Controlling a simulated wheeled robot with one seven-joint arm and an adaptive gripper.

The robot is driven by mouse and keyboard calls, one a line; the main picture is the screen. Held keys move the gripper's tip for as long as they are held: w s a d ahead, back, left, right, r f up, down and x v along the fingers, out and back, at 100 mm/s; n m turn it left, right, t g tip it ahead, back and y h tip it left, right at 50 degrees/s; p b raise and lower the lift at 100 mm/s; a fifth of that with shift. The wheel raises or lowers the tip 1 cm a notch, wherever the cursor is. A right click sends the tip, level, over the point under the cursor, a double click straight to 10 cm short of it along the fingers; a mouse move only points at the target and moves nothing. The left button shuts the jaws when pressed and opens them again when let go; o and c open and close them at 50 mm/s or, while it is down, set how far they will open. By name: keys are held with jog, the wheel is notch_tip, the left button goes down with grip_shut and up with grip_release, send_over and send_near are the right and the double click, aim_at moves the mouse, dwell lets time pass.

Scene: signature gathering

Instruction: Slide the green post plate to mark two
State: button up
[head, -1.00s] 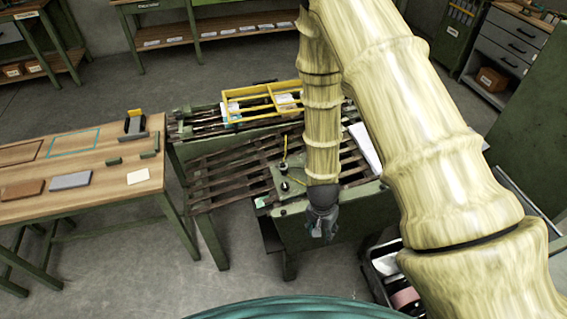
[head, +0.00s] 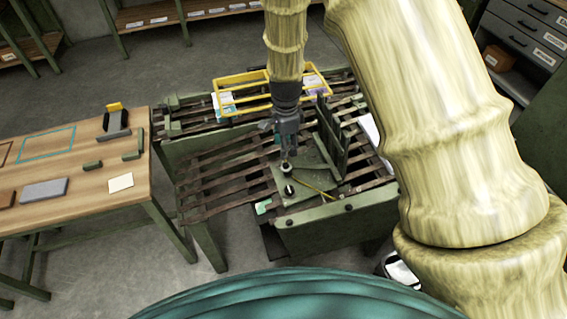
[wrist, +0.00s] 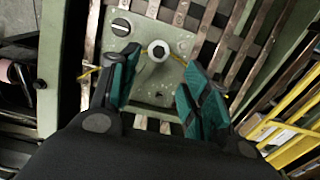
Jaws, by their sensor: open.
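The green post plate (head: 308,178) lies on the dark slatted bed (head: 215,178), with an upright green panel (head: 331,142) at its right. On the plate are a pale-topped round post (head: 286,169), a dark slotted knob (head: 289,189) and a thin yellow rod. My gripper (head: 284,150) points down just above the pale-topped post. In the wrist view my gripper (wrist: 160,60) is open, its teal fingers on either side of the post (wrist: 158,51). I cannot tell whether they touch it. The slotted knob (wrist: 121,27) is beside the left finger. I cannot make out mark two.
A yellow divided tray (head: 243,78) lies at the back of the bed. My arm hides part of the bed's right side.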

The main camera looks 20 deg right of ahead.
aim_at(287, 164)
jog(key=shift+d+f, duration=0.15)
jog(key=shift+f, duration=0.45)
jog(key=shift+s+f+p, duration=0.1)
jog(key=shift+f+p, duration=0.85)
jog(key=shift+f, duration=4)
jog(key=shift+c, duration=0.3)
grip_shut()
